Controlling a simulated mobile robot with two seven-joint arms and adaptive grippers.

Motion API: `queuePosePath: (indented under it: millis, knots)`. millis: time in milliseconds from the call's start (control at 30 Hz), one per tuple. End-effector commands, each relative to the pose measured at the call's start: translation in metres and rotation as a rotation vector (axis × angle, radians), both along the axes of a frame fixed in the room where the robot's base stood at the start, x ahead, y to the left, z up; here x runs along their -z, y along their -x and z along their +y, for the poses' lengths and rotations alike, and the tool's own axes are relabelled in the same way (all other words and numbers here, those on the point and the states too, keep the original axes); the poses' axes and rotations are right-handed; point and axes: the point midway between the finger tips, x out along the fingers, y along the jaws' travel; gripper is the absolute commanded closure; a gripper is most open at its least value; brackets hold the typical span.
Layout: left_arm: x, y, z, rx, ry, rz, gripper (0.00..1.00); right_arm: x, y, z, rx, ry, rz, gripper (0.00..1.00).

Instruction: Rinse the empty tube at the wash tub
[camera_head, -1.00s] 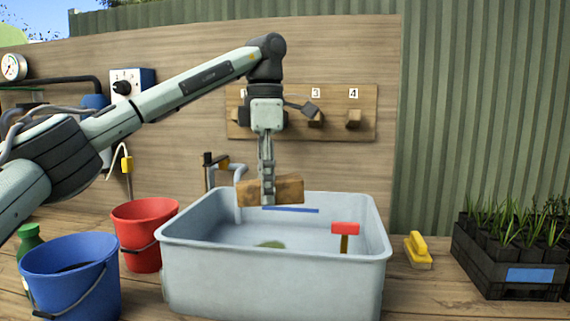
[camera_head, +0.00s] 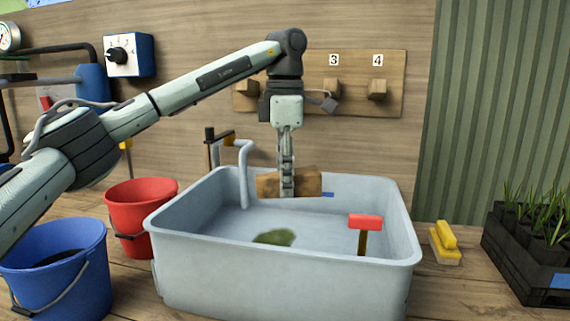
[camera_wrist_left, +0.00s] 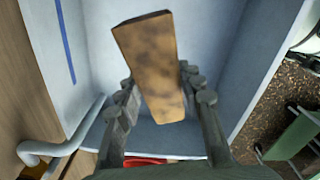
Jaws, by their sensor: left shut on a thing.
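My left gripper (camera_head: 287,186) is shut on the tube (camera_head: 309,183), a brown, dirt-blotched block-like piece. It holds the tube roughly level at the back of the wash tub (camera_head: 285,275), below the top of its back wall. In the left wrist view the tube (camera_wrist_left: 150,60) sits between the fingers (camera_wrist_left: 160,105), with the pale tub wall (camera_wrist_left: 105,50) behind it. A blue line (camera_head: 328,195) on the tub's back wall is partly hidden by the tube. My right gripper is not in view.
A tap (camera_head: 243,170) bends over the tub's back left. A red-topped post (camera_head: 365,222) and a green patch (camera_head: 274,237) are inside the tub. Red (camera_head: 140,210) and blue (camera_head: 50,275) buckets stand left. A yellow brush (camera_head: 445,243) and plant crate (camera_head: 515,255) are right.

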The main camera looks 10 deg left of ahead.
Motion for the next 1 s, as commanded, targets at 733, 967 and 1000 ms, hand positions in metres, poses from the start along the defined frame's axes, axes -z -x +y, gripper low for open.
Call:
queuePosePath:
  millis: [733,967,1000]
  knots:
    - [0.076,0.0,0.0,0.0,-0.001,0.0,0.83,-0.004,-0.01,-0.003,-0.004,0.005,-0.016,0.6]
    - [0.099,0.0,0.0,0.0,-0.001,0.001,0.82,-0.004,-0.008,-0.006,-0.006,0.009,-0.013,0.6]
    - [0.103,0.0,0.0,0.0,0.0,0.002,0.82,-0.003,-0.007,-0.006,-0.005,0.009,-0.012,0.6]
